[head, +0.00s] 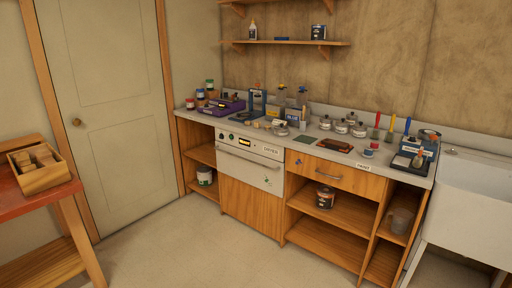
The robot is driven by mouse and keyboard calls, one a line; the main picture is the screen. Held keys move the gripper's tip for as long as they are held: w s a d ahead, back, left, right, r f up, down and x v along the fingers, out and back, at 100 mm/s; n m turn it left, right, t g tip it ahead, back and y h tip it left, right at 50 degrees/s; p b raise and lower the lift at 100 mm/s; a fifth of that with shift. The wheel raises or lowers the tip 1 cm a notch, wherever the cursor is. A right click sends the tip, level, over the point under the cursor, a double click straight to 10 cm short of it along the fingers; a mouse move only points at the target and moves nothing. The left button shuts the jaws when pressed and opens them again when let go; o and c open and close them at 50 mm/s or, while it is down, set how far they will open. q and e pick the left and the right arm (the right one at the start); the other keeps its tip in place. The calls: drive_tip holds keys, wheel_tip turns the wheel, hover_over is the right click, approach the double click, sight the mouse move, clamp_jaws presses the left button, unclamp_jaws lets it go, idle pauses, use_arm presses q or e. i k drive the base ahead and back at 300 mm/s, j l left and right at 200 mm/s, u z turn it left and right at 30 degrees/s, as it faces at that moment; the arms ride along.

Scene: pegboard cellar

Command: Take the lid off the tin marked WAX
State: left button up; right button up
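No label reading WAX can be made out at this distance. Several small silvery tins or jars with dark tops stand on the counter (222,121), among them a left one (325,123), a middle one (341,127) and a right one (358,131). Another metal container (280,129) is nearer the front edge. A dark tin with a pale label (325,198) stands on the open shelf below, and another dark tin (318,32) is on the upper wall shelf. Neither of my grippers is in view.
Under the counter is an oven-like unit marked DRYER (250,165), beside a wooden drawer (337,176). A white sink (475,200) is at right. A red-topped bench (35,206) with a wooden box (42,178) is at left. The floor (210,245) in front is clear.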

sight(281, 127)
drive_tip(key=i+z, duration=0.1)
drive_tip(key=i, duration=0.5)
drive_tip(key=i+j+z, duration=0.1)
drive_tip(key=i, duration=0.5)
drive_tip(key=i+j+z, duration=0.1)
drive_tip(key=i, duration=0.55)
drive_tip(key=i+j+z, duration=0.1)
drive_tip(key=i+j, duration=0.15)
drive_tip(key=i, duration=0.35)
